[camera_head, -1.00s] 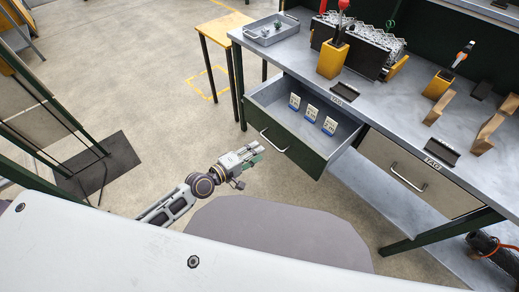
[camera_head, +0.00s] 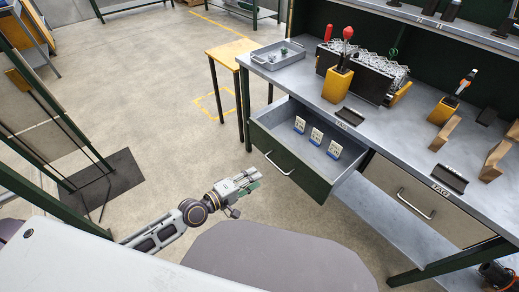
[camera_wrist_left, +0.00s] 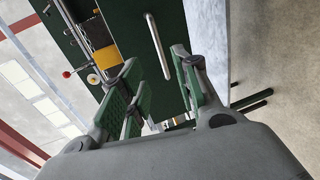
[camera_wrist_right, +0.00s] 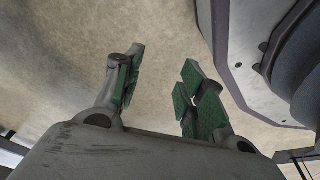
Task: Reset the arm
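My left gripper (camera_head: 245,182) is out in front of the open drawer, low and to the left of its green front, apart from the handle. In the left wrist view its fingers (camera_wrist_left: 160,95) stand apart with nothing between them, and the drawer handle (camera_wrist_left: 158,46) shows beyond them. My right gripper is outside the head view. In the right wrist view its fingers (camera_wrist_right: 155,90) are apart and empty above bare floor.
The open drawer (camera_head: 284,162) holds several small blue and white boxes. The workbench (camera_head: 385,125) carries a grey tray (camera_head: 278,55), yellow holders with tools and wooden blocks. A closed drawer (camera_head: 425,195) is at right. Floor at left centre is clear.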

